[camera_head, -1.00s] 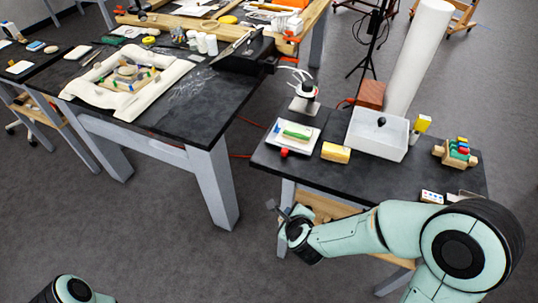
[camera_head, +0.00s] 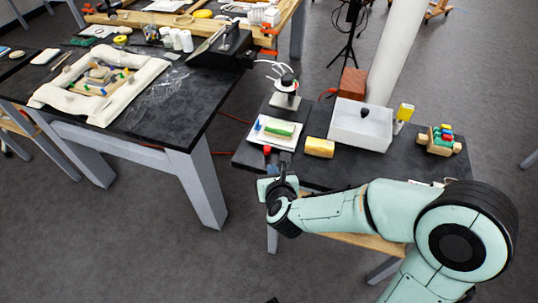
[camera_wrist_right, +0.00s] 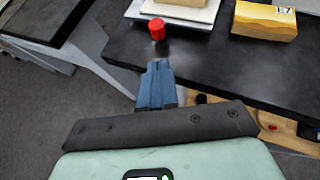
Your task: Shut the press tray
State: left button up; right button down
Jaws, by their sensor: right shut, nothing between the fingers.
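The press (camera_head: 285,92) stands on the right-hand black table, with a white tray (camera_head: 257,137) out in front of it. A green block (camera_head: 280,128) lies on the tray. A red knob (camera_head: 267,149) is at the tray's front; it also shows in the wrist view (camera_wrist_right: 157,29), just in front of the white tray edge (camera_wrist_right: 198,17). My right gripper (camera_head: 284,163) is at the table's front edge. In the wrist view its blue fingers (camera_wrist_right: 157,68) are shut and empty, pointing at the knob with a small gap visible. My left gripper is not in view.
A yellow box (camera_head: 319,148) lies right of the tray, also in the wrist view (camera_wrist_right: 264,20). Another black table (camera_head: 185,110) stands to the left across a floor gap.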

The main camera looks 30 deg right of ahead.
aim_at(280, 129)
jog(key=w, duration=0.2)
jog(key=w+d, duration=0.1)
jog(key=w+d+f+p, duration=0.1)
jog(key=w, duration=0.1)
jog(key=shift+w+d+f, duration=0.1)
jog(key=shift+w+d, duration=0.1)
jog(key=shift+w, duration=0.15)
jog(key=shift+w+d, duration=0.2)
jog(key=shift+d, duration=0.05)
jog(key=w+d+b, duration=0.1)
jog(key=w+d, duration=0.2)
jog(key=d, duration=0.1)
jog(key=w+d+b, duration=0.2)
jog(key=w+d, duration=0.1)
jog(key=shift+w+d, duration=0.35)
jog(key=shift+d, duration=0.2)
jog(key=shift+d, duration=0.1)
